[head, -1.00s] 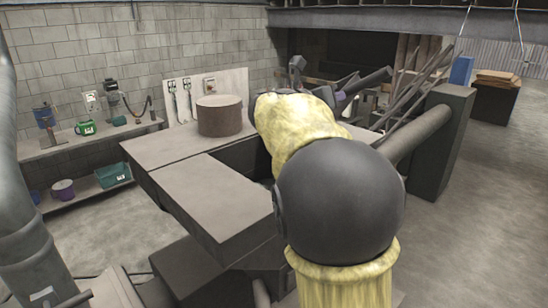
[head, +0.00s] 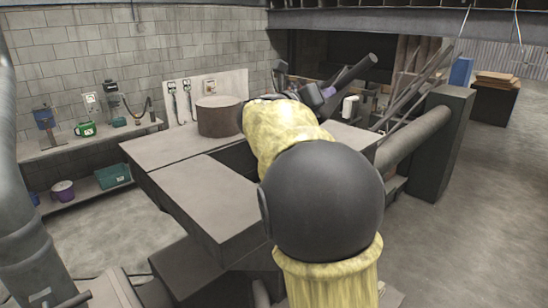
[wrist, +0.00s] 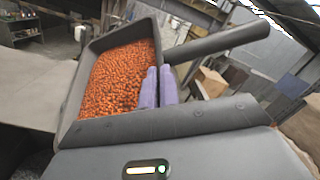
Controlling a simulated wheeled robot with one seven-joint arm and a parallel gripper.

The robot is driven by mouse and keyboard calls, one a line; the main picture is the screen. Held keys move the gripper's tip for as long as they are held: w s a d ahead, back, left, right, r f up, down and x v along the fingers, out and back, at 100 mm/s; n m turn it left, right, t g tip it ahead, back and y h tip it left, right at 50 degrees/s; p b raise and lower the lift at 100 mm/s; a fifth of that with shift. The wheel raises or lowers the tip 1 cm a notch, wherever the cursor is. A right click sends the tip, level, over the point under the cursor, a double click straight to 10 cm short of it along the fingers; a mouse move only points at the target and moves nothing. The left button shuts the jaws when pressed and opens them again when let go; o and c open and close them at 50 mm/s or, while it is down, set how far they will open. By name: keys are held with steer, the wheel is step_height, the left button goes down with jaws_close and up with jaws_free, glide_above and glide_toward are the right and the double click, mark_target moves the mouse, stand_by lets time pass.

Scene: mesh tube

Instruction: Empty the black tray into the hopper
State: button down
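The black tray (wrist: 75,92) is full of small orange pieces (wrist: 118,80) in the wrist view, with a thick dark handle running off to the right. My gripper (wrist: 158,88) has its two purple fingers close together on the tray's right wall, near the handle. In the head view my gripper (head: 328,92) is beyond my yellow-sleeved arm, and the handle of the black tray (head: 357,72) rises to its right; most of the tray is hidden. No orange pieces are seen outside the tray. I cannot clearly identify the hopper.
A brown round drum (head: 219,117) stands on the grey worktable (head: 150,150), left of my arm. Slanted bars and a dark post (head: 440,150) stand to the right. A wall shelf (head: 60,145) holds small items. The floor at right is open.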

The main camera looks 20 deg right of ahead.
steer(key=shift+w+a+r+n+h, duration=0.3)
steer(key=shift+a+r+n, duration=0.15)
steer(key=shift+r+n, duration=0.1)
steer(key=shift+f, duration=0.1)
steer(key=shift+s+d+f+m, duration=0.15)
steer(key=shift+d+f+m, duration=0.1)
steer(key=shift+d+m, duration=0.1)
stand_by(0.4)
steer(key=shift+a, duration=0.2)
steer(key=shift+r, duration=0.1)
steer(key=shift+a+r, duration=0.1)
steer(key=shift+r, duration=0.05)
steer(key=shift+w, duration=0.25)
steer(key=shift+a+r+n, duration=0.15)
steer(key=shift+a+n, duration=0.05)
steer(key=shift+n, duration=0.2)
steer(key=shift+w+a+t, duration=0.15)
steer(key=shift+t, duration=0.15)
